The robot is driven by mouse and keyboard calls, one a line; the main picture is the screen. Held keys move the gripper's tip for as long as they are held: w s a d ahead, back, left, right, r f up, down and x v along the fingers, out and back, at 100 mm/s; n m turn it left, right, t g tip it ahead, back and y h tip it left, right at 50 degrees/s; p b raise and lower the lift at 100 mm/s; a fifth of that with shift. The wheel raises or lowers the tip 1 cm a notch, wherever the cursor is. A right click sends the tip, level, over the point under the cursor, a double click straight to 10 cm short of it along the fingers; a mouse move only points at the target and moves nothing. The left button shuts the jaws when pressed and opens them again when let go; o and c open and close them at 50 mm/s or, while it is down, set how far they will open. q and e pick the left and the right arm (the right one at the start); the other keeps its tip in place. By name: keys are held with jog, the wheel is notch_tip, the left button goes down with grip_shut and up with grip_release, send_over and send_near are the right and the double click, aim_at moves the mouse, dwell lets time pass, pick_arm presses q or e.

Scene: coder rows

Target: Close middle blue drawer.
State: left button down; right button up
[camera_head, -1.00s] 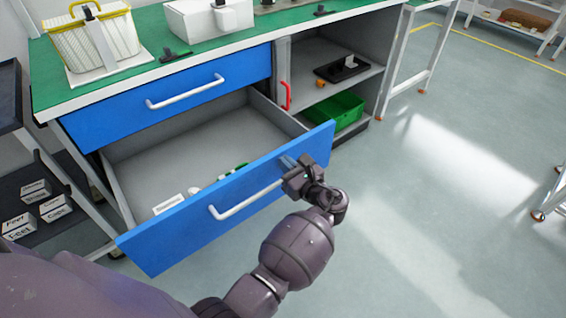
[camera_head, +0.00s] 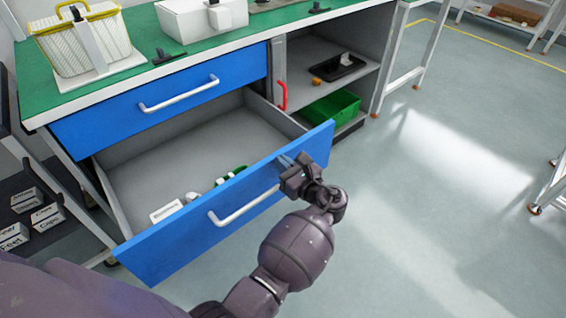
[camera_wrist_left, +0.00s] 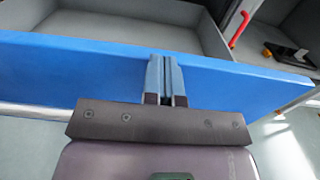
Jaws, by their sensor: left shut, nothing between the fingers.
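The open blue drawer (camera_head: 180,237) is pulled out below a shut blue drawer (camera_head: 110,122) in the bench. Its grey inside shows, with a white labelled box (camera_head: 166,211) and a green item (camera_head: 230,174) near the front. My left gripper (camera_head: 287,162) is shut and empty at the right part of the drawer front, beside the white handle (camera_head: 245,207). In the left wrist view, the shut fingers (camera_wrist_left: 163,75) lie over the blue front panel (camera_wrist_left: 80,68), close to or touching it. My right gripper is not in view.
The green-topped bench (camera_head: 130,80) carries a wire basket (camera_head: 82,45) and a white box (camera_head: 203,18). Right of the drawer, an open shelf holds a black tray (camera_head: 340,68) and a green bin (camera_head: 330,108).

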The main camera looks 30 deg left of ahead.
pick_arm(q)
jog(key=b+x, duration=0.1)
jog(key=x, duration=2.7)
jog(key=shift+a, duration=0.2)
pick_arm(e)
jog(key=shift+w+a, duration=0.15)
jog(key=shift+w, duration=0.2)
pick_arm(q)
jog(key=shift+w, duration=0.15)
jog(key=shift+r, duration=0.1)
